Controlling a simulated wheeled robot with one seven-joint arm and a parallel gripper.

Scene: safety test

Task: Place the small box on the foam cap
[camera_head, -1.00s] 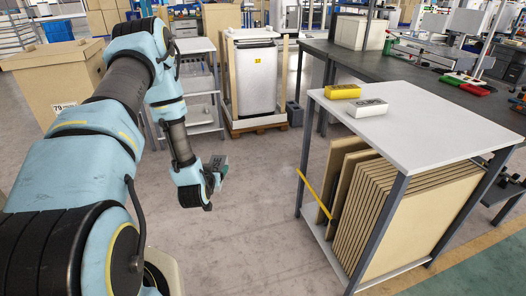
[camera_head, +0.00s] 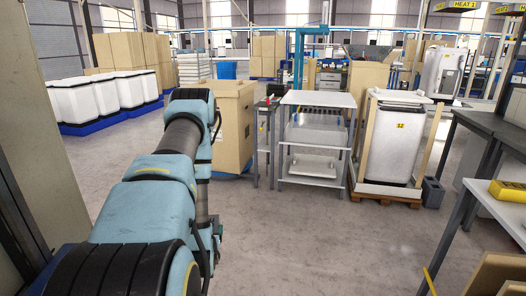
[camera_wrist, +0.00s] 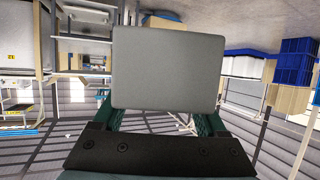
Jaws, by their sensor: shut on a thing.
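A small grey box (camera_wrist: 167,68) fills the upper middle of the wrist view, its plain flat face toward the camera. My gripper (camera_wrist: 156,121) is shut on it, with one teal finger at each side. In the head view my gripper (camera_head: 217,238) hangs low beside my forearm and is mostly hidden by it; the box is hard to make out there. A white appliance (camera_head: 394,140) with a yellow label stands in a wooden frame on a pallet at right, with a pale top (camera_head: 400,97) that may be the foam cap. My gripper is well apart from it.
A metal shelf cart (camera_head: 317,140) and a large cardboard box (camera_head: 233,128) stand ahead. White wrapped units (camera_head: 100,98) on blue pallets are at far left. The middle floor is clear.

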